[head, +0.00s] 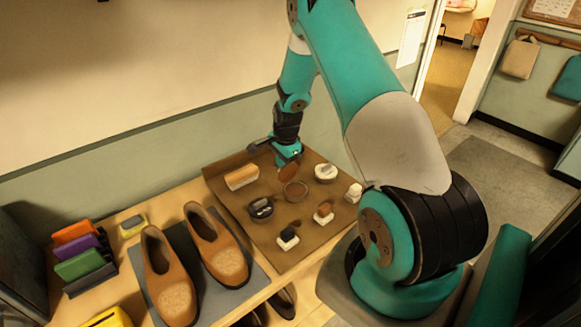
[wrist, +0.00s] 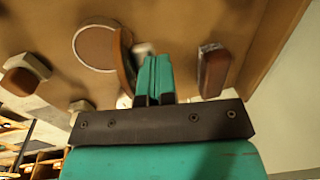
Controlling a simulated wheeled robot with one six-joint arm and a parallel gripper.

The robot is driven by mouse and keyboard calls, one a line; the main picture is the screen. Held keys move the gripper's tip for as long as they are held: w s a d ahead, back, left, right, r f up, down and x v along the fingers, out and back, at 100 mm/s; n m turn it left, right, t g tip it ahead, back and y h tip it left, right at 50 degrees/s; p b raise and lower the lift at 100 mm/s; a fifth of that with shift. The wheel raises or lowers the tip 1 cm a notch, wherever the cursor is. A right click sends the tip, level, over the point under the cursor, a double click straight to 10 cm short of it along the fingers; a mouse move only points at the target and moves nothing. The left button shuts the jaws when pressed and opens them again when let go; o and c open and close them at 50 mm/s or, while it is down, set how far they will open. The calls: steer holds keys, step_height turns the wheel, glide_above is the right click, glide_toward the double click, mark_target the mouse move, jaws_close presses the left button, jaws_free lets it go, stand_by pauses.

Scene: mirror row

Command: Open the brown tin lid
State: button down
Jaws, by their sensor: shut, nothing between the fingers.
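The brown tin (head: 295,191) is a round, shallow tin on the brown mat (head: 225,187). It also shows in the wrist view (wrist: 95,46), with its round brown inside facing up. Its brown lid (head: 288,172) stands raised at the tin's far edge; in the wrist view the lid (wrist: 124,62) is seen nearly edge-on. My gripper (head: 287,160) is low over the mat behind the lid. In the wrist view my gripper's fingers (wrist: 155,72) are shut and empty, close beside the lid's outer side. I cannot tell whether they touch it.
A wooden brush (head: 242,177) lies left of the tin. A black tin (head: 260,209), a white tin (head: 326,173) and several small brushes (head: 324,213) surround it. Brown shoes (head: 218,250) stand on a grey mat at front left. The wall is close behind.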

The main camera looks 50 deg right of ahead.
mark_target(287, 170)
steer(key=shift+s, duration=0.15)
steer(key=shift+s+a+f, duration=0.1)
steer(key=shift+s, duration=0.35)
steer(key=shift+s+a+f, duration=0.1)
steer(key=shift+s, duration=0.3)
step_height(287, 170, up, 4)
steer(key=p, duration=0.3)
steer(key=shift+r, duration=0.15)
steer(key=s+r+t+b, duration=0.2)
steer(key=s+r+b, duration=0.2)
steer(key=r+b, duration=0.65)
steer(key=x, duration=0.5)
steer(key=p+x, duration=0.1)
steer(key=x, duration=0.3)
steer(key=s+p+x, duration=0.1)
steer(key=x, duration=0.4)
steer(key=shift+w+d+f, duration=0.15)
steer(key=shift+d+f, duration=0.05)
steer(key=shift+f, duration=0.25)
